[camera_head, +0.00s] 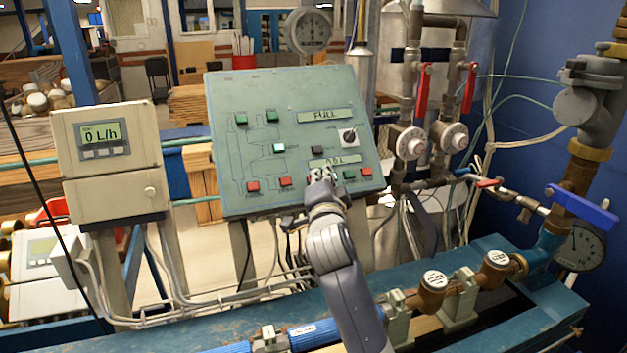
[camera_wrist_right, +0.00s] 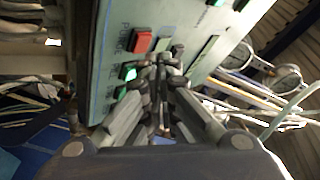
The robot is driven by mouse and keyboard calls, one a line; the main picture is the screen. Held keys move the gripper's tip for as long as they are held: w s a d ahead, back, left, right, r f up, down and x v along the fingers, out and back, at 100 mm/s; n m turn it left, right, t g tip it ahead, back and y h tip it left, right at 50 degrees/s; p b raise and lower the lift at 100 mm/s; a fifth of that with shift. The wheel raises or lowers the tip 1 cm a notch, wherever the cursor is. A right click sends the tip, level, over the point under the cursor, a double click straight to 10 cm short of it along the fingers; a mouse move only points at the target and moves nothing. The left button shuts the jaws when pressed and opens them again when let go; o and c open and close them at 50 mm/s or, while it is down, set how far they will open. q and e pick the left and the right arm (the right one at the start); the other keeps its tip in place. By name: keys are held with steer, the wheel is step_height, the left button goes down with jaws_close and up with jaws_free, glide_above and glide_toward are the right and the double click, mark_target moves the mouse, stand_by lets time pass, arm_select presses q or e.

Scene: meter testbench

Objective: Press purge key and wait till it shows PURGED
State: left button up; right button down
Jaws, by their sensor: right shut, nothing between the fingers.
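The green control panel (camera_head: 225,150) stands tilted in the middle of the head view. Its upper display (camera_head: 325,115) reads FULL, and its lower display (camera_head: 334,161) reads about 0.0 L. My right gripper (camera_head: 321,176) is shut and empty at the panel's lower edge, just below the lower display. It hides part of the button row; I cannot tell whether it touches a key. In the right wrist view its fingertips (camera_wrist_right: 161,62) are together close to the panel face, beside a lit green key (camera_wrist_right: 127,72) and a red key (camera_wrist_right: 141,41).
A flow meter box (camera_head: 104,138) reading 0 L/h stands left of the panel. Red-handled valves (camera_head: 421,90) and pipes stand to the right. A blue bench with brass meters (camera_head: 433,287) runs along the front.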

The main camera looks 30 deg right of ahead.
steer(key=shift+f, duration=0.1)
stand_by(0.3)
steer(key=shift+w+f+b, duration=0.15)
steer(key=shift+w+b, duration=0.15)
steer(key=shift+w, duration=0.05)
steer(key=shift+w+d+f+b, duration=0.15)
steer(key=shift+w+f+b, duration=0.05)
steer(key=shift+f+b, duration=0.15)
stand_by(0.6)
steer(key=shift+r, duration=0.15)
steer(key=shift+s+r+p, duration=0.45)
steer(key=shift+s+p, duration=0.05)
steer(key=shift+s, duration=0.1)
